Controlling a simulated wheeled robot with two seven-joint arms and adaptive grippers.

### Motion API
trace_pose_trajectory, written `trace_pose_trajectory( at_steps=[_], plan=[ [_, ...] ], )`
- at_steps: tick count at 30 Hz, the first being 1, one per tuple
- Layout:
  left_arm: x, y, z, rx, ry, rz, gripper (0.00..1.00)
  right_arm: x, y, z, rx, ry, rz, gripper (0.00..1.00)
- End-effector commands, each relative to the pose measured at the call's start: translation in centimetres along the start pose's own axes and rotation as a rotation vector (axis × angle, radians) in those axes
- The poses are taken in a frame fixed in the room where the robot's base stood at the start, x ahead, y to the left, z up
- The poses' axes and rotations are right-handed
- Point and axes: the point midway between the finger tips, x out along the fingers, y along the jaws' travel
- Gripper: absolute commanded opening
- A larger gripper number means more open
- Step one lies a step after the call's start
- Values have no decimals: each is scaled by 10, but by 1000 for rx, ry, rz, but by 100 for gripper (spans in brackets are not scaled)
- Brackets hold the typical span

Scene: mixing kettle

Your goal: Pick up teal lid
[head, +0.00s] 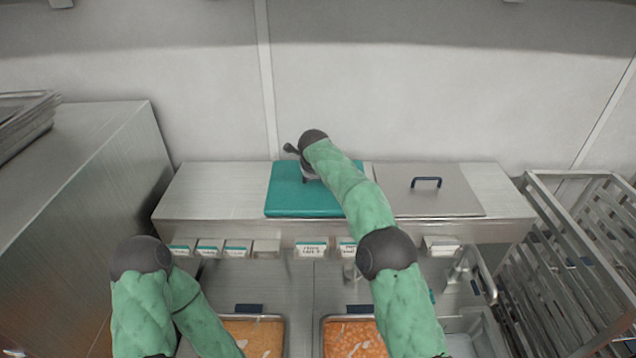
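The teal lid (285,203) lies flat on the steel counter at the back, left of a grey lid. My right arm reaches over it from the lower right. My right gripper (305,178) is over the middle of the teal lid, pointing down at it. The wrist and forearm hide part of the lid, and no handle on it can be made out. The fingers are too small and covered to tell whether they are open or touching anything. My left arm bends at the lower left and leaves the picture at the bottom, so its gripper is out of sight.
A grey steel lid (440,203) with a dark handle lies right of the teal lid. Two food trays, orange-yellow (255,338) and orange (350,340), are in front. A steel cabinet (80,200) stands left, a metal rack (590,240) right. The wall is close behind.

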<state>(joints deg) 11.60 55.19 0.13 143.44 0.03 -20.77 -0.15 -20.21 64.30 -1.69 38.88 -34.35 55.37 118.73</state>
Motion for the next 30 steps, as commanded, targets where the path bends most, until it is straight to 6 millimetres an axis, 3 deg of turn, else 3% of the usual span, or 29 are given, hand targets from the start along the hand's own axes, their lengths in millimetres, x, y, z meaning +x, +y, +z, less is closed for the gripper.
trace_pose_trajectory(
  at_steps=[10, 11, 13, 14, 30],
  plan=[
    [-3, 1, 0, 0, -1, 0, 40, 8, 1, 0, 0, 1, 0, 27],
    [-3, 1, 0, 0, -1, 0, 40, 8, 1, 0, 0, 0, 0, 24],
    [-3, 1, 0, 0, -1, 0, 40, 8, 1, 0, 0, 0, 1, 4],
    [-3, 1, 0, 0, -1, 0, 40, 8, 1, 0, 0, 0, 1, 0],
    [1, 0, 0, 0, 0, 0, 40, 0, -5, 0, 1, 0, -3, 0]
  ],
)
